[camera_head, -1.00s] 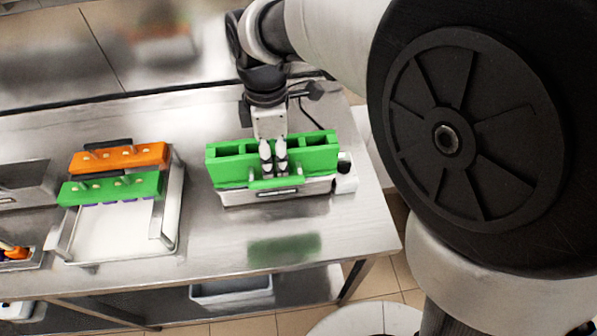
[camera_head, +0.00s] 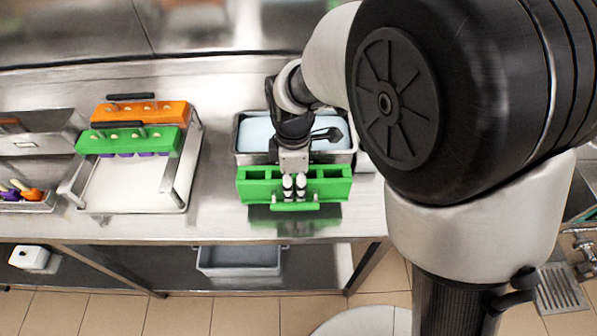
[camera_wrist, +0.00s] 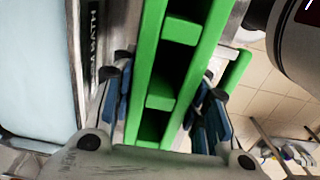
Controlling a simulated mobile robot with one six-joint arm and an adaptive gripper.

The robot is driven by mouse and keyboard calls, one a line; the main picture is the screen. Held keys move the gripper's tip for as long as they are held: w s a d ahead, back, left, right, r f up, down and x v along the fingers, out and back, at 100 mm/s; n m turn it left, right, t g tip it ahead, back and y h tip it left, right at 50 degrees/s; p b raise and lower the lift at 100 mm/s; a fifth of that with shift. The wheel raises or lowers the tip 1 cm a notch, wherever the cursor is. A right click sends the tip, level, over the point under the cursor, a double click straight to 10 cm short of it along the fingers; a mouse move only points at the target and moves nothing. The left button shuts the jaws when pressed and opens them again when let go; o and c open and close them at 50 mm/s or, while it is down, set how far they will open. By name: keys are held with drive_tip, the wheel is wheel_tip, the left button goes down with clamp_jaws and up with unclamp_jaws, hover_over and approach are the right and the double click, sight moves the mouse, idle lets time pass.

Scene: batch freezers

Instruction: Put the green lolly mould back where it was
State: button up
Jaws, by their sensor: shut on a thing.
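A green lolly mould (camera_head: 258,190) with open cavities is level in front of the bath, near the counter's front edge. My gripper (camera_head: 294,187) is shut on it from above, its fingers on both sides of the middle. In the wrist view the mould (camera_wrist: 160,92) runs between the two fingers of my gripper (camera_wrist: 160,105). The gap under the held mould cannot be judged.
A steel bath (camera_head: 243,158) of pale blue liquid stands right behind the held mould; its labelled front shows in the wrist view (camera_wrist: 92,60). A bin of coloured pieces (camera_head: 22,197) is far left. Bare counter (camera_head: 215,190) lies between tray and bath. A grey tub (camera_head: 238,262) is below.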

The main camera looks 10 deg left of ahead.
sight(295, 192)
wheel_tip(295, 192, down, 4)
drive_tip(key=shift+f+b, duration=0.2)
drive_tip(key=shift+b, duration=0.55)
drive_tip(key=shift+r, duration=0.1)
drive_tip(key=o, duration=0.8)
drive_tip(key=shift+f, duration=0.2)
drive_tip(key=shift+c, duration=0.2)
drive_tip(key=o, duration=0.5)
drive_tip(key=shift+c, duration=0.2)
wheel_tip(295, 192, up, 11)
drive_tip(key=p, duration=0.3)
drive_tip(key=shift+p, duration=0.35)
drive_tip(key=shift+r, duration=0.7)
drive_tip(key=shift+d+r, duration=0.1)
